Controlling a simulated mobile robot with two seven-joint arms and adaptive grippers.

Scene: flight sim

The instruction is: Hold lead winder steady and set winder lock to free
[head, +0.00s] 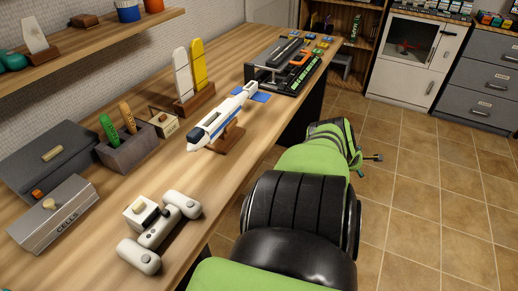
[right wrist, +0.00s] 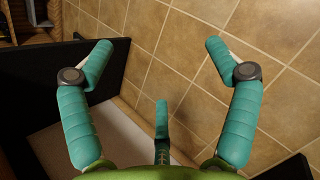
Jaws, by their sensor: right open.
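I cannot tell for sure which thing is the lead winder. A small cream box with a dark knob (head: 163,124) sits farther back. No lock setting can be read on either. My right gripper (head: 371,157) is beyond the table's right edge, over the floor, small in the head view. In the right wrist view its teal fingers (right wrist: 156,50) are spread wide with nothing between them. My left gripper is not in view.
On the table (head: 105,260) are a metal CELLS box (head: 55,215), a dark case (head: 45,155), a grey holder (head: 130,148) with green and orange handles, a model glider (head: 220,118) on a stand and a black rack (head: 285,68). Tiled floor (head: 420,190) lies open at right.

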